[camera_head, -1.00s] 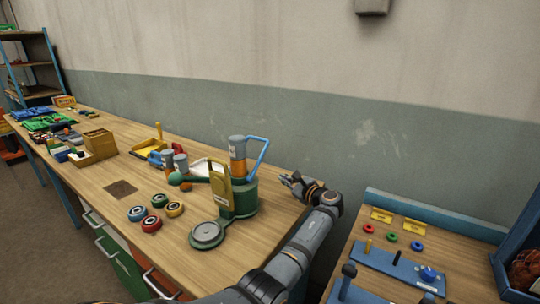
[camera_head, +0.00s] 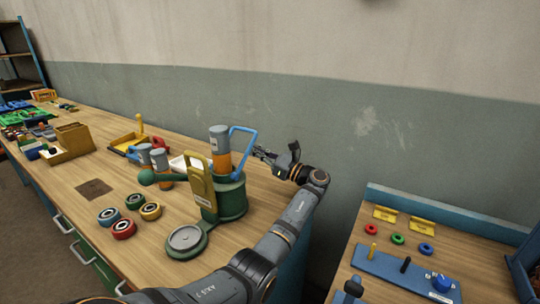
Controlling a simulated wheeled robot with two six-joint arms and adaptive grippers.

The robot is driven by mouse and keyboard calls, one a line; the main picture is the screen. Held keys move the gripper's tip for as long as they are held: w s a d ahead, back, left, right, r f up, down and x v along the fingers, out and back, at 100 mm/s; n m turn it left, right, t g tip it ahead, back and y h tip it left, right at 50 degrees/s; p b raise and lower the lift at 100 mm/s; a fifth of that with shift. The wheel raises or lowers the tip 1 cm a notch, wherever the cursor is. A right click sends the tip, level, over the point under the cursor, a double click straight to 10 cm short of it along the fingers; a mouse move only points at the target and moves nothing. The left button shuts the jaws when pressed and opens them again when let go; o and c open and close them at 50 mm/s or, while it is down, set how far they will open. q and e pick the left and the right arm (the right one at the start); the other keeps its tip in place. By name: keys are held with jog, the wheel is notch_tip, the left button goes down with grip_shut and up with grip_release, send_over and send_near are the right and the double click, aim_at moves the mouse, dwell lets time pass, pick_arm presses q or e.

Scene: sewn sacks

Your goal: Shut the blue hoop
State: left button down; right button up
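The blue hoop (camera_head: 251,144) is a bent bar standing up behind the green round machine (camera_head: 232,197) on the wooden bench. It leans up to the right of a grey and orange cylinder (camera_head: 220,153). A yellow upright plate (camera_head: 201,183) and a grey round pad (camera_head: 187,239) are at the machine's front. My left arm reaches in from the lower left and bends back at the right. Its gripper (camera_head: 274,154) looks open and empty, its fingers pointing left, just right of the hoop. Whether a finger touches the hoop cannot be told. My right gripper is out of view.
Several coloured rings, including a red one (camera_head: 123,229), lie left of the machine. A yellow tray (camera_head: 127,145) and a brown box (camera_head: 73,141) stand farther left. A second table with a blue panel (camera_head: 391,275) is at the right. The wall is close behind.

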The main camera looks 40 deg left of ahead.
pick_arm(q)
jog(key=r, duration=0.2)
jog(key=r+p, duration=0.1)
jog(key=r, duration=0.1)
jog(key=shift+s+a, duration=0.2)
jog(key=shift+a, duration=0.05)
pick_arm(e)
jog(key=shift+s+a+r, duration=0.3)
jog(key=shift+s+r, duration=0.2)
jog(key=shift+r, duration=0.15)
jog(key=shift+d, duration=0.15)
pick_arm(q)
jog(key=shift+r, duration=0.15)
